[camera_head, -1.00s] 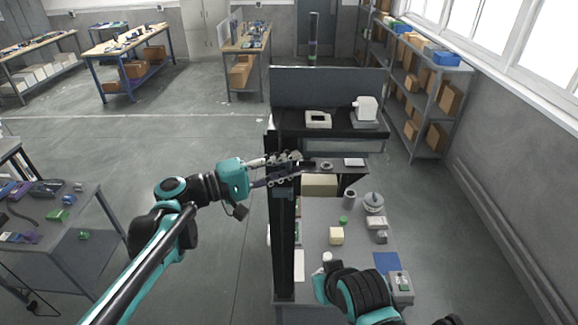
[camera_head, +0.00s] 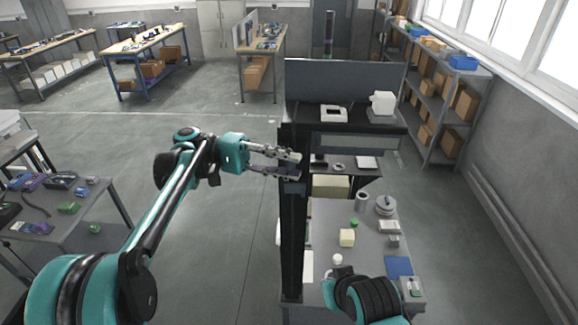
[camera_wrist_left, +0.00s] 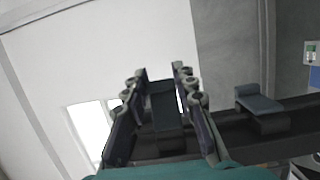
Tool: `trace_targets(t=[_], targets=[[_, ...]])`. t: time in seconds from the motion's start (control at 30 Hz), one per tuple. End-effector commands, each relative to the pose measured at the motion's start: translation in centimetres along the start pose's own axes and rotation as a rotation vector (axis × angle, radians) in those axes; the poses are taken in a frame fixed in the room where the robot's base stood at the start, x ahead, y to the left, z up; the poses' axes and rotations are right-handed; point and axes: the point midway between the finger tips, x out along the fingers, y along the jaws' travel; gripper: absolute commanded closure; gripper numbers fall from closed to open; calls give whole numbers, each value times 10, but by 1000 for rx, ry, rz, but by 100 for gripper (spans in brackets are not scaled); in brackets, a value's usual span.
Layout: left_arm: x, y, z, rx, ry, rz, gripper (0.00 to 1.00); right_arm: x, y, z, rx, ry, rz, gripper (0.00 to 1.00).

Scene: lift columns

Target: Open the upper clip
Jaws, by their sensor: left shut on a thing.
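A tall black lift column (camera_head: 291,245) stands upright at the left edge of the grey workbench, in the middle of the head view. My left gripper (camera_head: 297,165) reaches in from the left at the column's upper part. In the left wrist view, its two fingers (camera_wrist_left: 162,95) stand either side of a dark block-like part (camera_wrist_left: 165,106) and are shut on it. I take this part for the upper clip, but its outline and whether it is open are hard to tell. My right arm shows at the bottom of the head view; its gripper does not show.
The workbench (camera_head: 330,285) right of the column holds a cream block (camera_head: 347,238), a grey cylinder (camera_head: 362,201) and a blue sheet (camera_head: 399,266). A dark upper shelf (camera_head: 345,120) carries white devices. Another table (camera_head: 75,230) stands at the left. The floor between is clear.

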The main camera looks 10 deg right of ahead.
Motion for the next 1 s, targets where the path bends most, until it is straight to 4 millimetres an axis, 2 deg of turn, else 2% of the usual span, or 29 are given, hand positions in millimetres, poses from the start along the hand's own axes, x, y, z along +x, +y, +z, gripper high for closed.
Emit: trace_targets(t=[0.57, 0.6, 0.67, 1.0], targets=[[-1, 0, 0, 0, -30, -1, 100, 2, 0, 1, 0, 0, 0, 100], [-1, 0, 0, 0, -30, -1, 68, 2, 0, 1, 0, 0, 0, 100], [-1, 0, 0, 0, -30, -1, 52, 2, 0, 1, 0, 0, 0, 100], [-1, 2, 1, 0, -30, 0, 52, 2, 0, 1, 0, 0, 0, 100]])
